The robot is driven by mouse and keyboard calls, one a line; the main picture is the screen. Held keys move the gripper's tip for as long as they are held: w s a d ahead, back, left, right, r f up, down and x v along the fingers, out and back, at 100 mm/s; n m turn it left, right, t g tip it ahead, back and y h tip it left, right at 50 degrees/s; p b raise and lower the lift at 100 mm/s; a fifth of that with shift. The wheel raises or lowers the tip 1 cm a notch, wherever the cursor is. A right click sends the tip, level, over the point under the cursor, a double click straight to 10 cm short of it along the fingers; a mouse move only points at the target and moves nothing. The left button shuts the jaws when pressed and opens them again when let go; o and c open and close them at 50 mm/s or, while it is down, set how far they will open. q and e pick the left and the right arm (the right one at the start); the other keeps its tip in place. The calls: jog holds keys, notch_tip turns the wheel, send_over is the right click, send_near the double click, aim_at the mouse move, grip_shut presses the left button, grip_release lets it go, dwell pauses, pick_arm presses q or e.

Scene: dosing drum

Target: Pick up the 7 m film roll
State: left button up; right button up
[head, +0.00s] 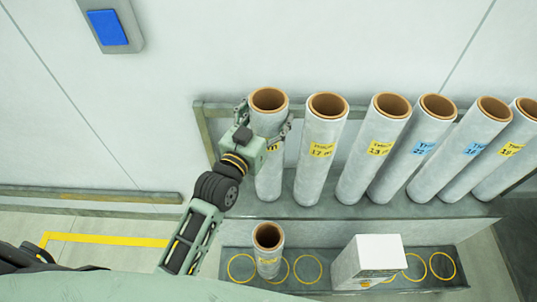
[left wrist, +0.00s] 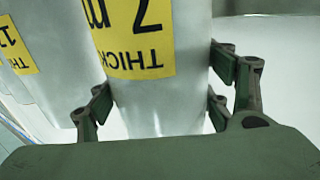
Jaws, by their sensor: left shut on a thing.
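The 7 m film roll (head: 269,182) is a tall pale grey tube with a brown core at the far left of the row on the grey shelf. In the left wrist view its yellow label on the roll (left wrist: 165,105) shows an upside-down "7 m". My left gripper (head: 264,122) is shut on this roll, with fingers on both sides of its upper part. The gripper covers most of the label in the head view. The roll stands about upright, its foot at shelf level; I cannot tell whether it touches. My right gripper is not in view.
A 17 m roll (head: 321,150) stands close on the right, then a 13 m roll (head: 377,150) and several more. Below, a lower tray (head: 341,254) with yellow rings holds a short roll (head: 268,252) and a white box (head: 369,262). A wall rises behind.

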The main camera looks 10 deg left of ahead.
pick_arm(q)
jog(key=c, duration=0.9)
jog(key=shift+w+r, duration=0.1)
jog(key=shift+r, duration=0.15)
jog(key=shift+c, duration=0.5)
